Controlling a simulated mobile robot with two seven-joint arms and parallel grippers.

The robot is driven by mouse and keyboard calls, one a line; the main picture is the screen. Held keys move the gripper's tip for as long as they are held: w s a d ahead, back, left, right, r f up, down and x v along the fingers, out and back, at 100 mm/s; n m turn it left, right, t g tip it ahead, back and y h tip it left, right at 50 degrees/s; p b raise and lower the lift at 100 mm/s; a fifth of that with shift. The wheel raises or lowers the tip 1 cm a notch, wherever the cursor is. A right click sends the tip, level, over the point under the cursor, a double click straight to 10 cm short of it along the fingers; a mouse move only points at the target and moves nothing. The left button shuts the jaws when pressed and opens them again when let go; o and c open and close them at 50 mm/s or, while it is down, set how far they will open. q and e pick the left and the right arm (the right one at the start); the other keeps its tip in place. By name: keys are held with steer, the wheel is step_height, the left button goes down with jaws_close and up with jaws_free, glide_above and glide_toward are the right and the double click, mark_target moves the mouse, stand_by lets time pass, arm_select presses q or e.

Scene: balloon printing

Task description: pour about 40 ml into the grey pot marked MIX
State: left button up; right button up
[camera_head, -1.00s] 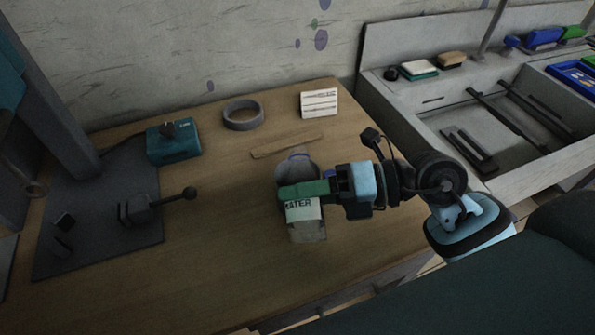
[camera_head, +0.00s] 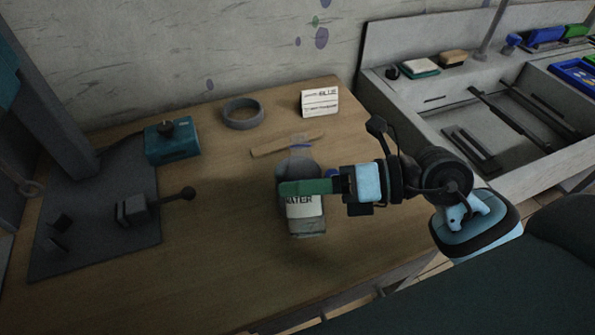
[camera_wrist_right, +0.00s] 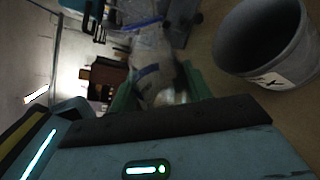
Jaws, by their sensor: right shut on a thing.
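A clear bottle with a white label (camera_head: 305,207), read in part as WATER, is in my right gripper (camera_head: 304,188). The green fingers are shut around it above the label. In the right wrist view the clear bottle (camera_wrist_right: 150,65) shows between the green fingers, with blue bands. The grey pot (camera_head: 290,166) is just behind the bottle and partly hidden by it and the gripper. In the right wrist view the pot (camera_wrist_right: 268,45) stands apart from the bottle, with part of its marking showing. I cannot make out liquid in the pot. My left gripper is not in view.
A teal box (camera_head: 172,142) and a dark mat (camera_head: 95,240) are at left. The table's front middle is clear.

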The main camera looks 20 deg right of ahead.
steer(key=n+b, duration=0.1)
steer(key=n+t+b, duration=0.1)
steer(key=n, duration=0.1)
steer(key=n+b, duration=0.1)
steer(key=shift+w+d+f+n+t+y, duration=0.1)
steer(key=shift+w+f+n+t+y, duration=0.2)
steer(key=shift+w+n, duration=0.1)
steer(key=shift+s+r+n+b, duration=0.15)
steer(key=shift+n+b, duration=0.45)
steer(key=shift+b, duration=0.1)
step_height(320, 180, up, 3)
steer(key=n, duration=0.1)
steer(key=n+t, duration=0.1)
steer(key=shift+s+f+n+y, duration=0.1)
steer(key=shift+f+n+y, duration=0.1)
steer(key=shift+n+y, duration=0.15)
steer(key=shift+r+n, duration=0.25)
steer(key=shift+r, duration=0.05)
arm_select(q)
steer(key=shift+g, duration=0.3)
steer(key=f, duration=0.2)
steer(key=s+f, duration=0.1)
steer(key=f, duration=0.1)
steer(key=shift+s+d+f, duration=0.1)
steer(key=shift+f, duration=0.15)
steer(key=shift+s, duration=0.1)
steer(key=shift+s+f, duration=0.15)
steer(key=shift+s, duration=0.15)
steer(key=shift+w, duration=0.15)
